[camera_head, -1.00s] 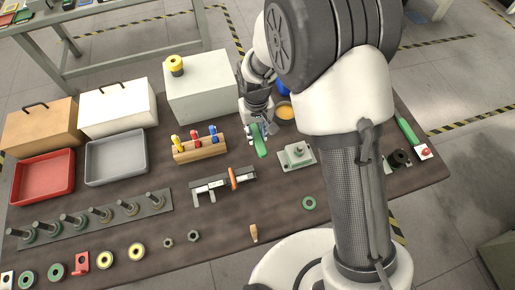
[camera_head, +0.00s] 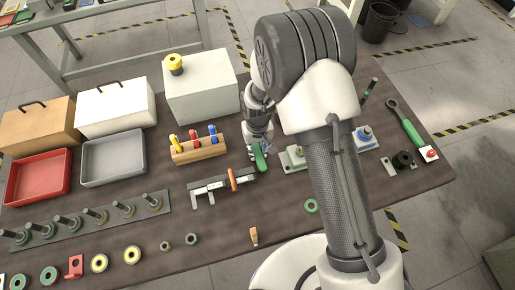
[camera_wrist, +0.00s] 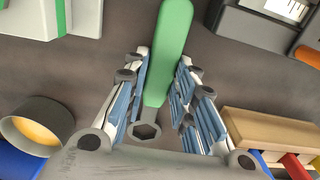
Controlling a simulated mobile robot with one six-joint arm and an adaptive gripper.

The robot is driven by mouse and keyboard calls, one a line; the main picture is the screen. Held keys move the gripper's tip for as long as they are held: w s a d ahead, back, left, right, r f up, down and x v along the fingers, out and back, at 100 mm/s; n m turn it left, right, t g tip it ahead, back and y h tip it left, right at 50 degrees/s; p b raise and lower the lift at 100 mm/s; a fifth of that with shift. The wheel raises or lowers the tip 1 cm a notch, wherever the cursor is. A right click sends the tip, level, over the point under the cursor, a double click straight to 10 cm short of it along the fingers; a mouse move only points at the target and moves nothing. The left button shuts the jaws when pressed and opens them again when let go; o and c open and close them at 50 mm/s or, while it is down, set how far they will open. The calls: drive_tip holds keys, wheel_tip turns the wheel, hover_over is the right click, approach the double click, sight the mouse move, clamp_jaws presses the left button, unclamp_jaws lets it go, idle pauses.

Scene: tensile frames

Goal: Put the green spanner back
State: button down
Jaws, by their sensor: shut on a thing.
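The green spanner (camera_wrist: 170,45) has a green handle and a dark grey ring end. In the wrist view it lies lengthwise between the two fingers of my gripper (camera_wrist: 165,65), which is shut on it. In the head view the spanner's green handle (camera_head: 260,158) points toward the table's front, below my gripper (camera_head: 258,147). Its height above the table is hard to tell. A wooden rack (camera_head: 203,153) with yellow, red and blue handled tools stands just left of the gripper. A second green-handled tool with a dark ring end (camera_head: 410,130) lies at the table's right.
A clamp-like measuring tool with an orange part (camera_head: 210,187) lies in front of the rack. A grey fixture block (camera_head: 292,158) stands right of the spanner. A white box (camera_head: 203,90) stands behind the rack. The front middle of the table (camera_head: 215,215) is mostly clear.

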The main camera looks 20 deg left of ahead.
drive_tip(key=shift+f, duration=0.15)
drive_tip(key=c, duration=1.3)
unclamp_jaws()
wheel_tip(320, 180, up, 12)
drive_tip(key=p, duration=0.3)
wheel_tip(320, 180, up, 10)
drive_tip(key=f+m, duration=0.1)
hover_over(257, 151)
drive_tip(key=w+d, duration=0.1)
drive_tip(key=d, duration=0.4)
drive_tip(key=s+d+r+m+t, duration=0.2)
drive_tip(key=s+d+r, duration=0.2)
drive_tip(key=d+r, duration=0.7)
drive_tip(key=s+d+r+m+t, duration=0.1)
drive_tip(key=s+d+r, duration=0.1)
drive_tip(key=s, duration=0.3)
drive_tip(key=s+d+r+m, duration=0.1)
drive_tip(key=s+d+r, duration=0.2)
drive_tip(key=s+d, duration=0.1)
drive_tip(key=s+d+r+m+t, duration=0.1)
drive_tip(key=s+d+r, duration=0.2)
drive_tip(key=s, duration=0.3)
drive_tip(key=shift+d+t, duration=0.3)
drive_tip(key=shift+d, duration=0.2)
